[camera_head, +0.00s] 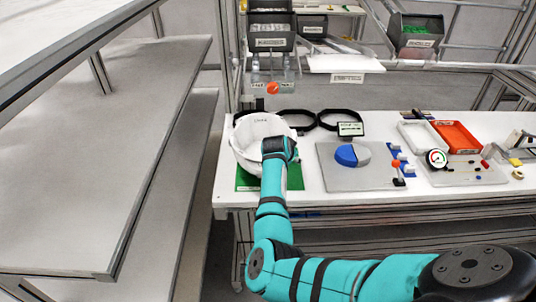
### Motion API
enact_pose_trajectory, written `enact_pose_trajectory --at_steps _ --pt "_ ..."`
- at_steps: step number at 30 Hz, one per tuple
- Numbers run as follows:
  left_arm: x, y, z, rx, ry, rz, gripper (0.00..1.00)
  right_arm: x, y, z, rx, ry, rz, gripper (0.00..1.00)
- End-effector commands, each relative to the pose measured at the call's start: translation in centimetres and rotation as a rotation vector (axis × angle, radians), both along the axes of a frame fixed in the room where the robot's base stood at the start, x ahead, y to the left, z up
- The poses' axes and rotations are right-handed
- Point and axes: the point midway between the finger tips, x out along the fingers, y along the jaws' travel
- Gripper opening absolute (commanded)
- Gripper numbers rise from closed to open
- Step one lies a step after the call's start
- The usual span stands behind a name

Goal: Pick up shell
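A white helmet shell (252,137) is at the left end of the white workbench, over a green mat (247,182). I cannot tell whether it touches the mat. My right arm comes in from the bottom right, and its gripper (280,150) is at the shell's right front side. The wrist hides the fingers, so I cannot tell whether they are open or shut on the shell. My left gripper is not in view.
Black rings (340,119) lie behind the shell. A grey board with a blue disc (347,156), a gauge (437,158) and white and red trays (455,137) stand to the right. An empty grey shelf (105,160) fills the left.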

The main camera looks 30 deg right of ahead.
Motion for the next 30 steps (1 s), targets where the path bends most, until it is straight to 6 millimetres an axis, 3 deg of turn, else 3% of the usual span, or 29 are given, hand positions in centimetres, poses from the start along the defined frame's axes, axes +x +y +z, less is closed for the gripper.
enact_pose_trajectory --at_steps 5,15,30 --pt "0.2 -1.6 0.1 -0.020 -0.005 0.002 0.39 0.0 0.2 0.0 0.002 0.001 0.002 0.45" --pt "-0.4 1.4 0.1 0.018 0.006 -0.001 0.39 0.0 0.1 0.0 0.002 0.002 0.001 0.00" --pt "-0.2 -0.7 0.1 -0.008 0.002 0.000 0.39 0.1 0.1 0.1 0.002 -0.002 0.002 0.00"
